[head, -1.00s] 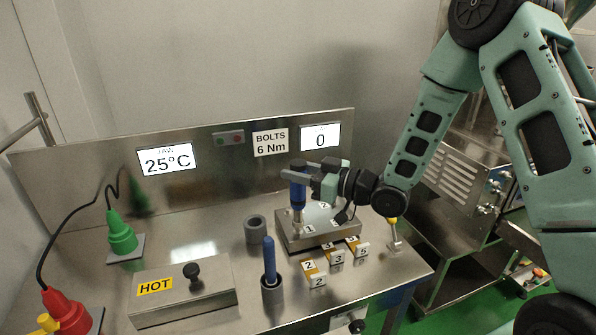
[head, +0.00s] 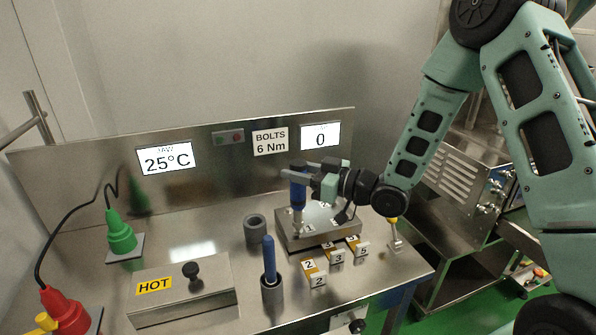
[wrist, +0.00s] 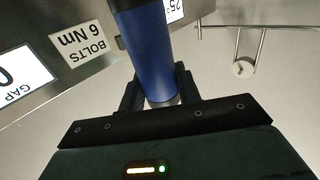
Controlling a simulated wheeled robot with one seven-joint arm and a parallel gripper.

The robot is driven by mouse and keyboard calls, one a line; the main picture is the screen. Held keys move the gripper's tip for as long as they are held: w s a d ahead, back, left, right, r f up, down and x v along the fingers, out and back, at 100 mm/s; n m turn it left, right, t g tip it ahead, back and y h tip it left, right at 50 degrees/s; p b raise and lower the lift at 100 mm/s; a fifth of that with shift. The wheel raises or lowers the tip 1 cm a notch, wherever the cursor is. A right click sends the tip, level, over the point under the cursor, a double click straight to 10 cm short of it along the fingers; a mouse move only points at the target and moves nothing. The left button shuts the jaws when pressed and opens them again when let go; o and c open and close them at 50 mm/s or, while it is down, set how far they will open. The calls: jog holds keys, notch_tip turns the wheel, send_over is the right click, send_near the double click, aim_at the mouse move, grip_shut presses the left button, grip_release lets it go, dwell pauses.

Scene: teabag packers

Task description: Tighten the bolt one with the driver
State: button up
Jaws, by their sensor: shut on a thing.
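My gripper (head: 299,178) is shut on the blue handle of the driver (head: 298,192). The driver stands about upright, its metal shank pointing down at the left side of the metal block (head: 322,240), by the label 1. I cannot tell whether the tip touches the bolt; bolt one itself is too small and covered to make out. In the wrist view, the blue handle (wrist: 150,60) sits between my gripper's fingers (wrist: 155,90). My gripper and wrist hide part of the block's top.
A second blue-handled tool (head: 269,258) stands in a grey holder in front. An empty grey ring holder (head: 256,228) is left of the block. Numbered tags (head: 314,272) stand in front. A box marked HOT (head: 185,300) is at left. The right display (head: 320,136) reads 0.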

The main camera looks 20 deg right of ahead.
jog(key=shift+f+b, duration=1.05)
jog(key=shift+f, duration=0.05)
dwell(1.9)
jog(key=shift+r, duration=0.1)
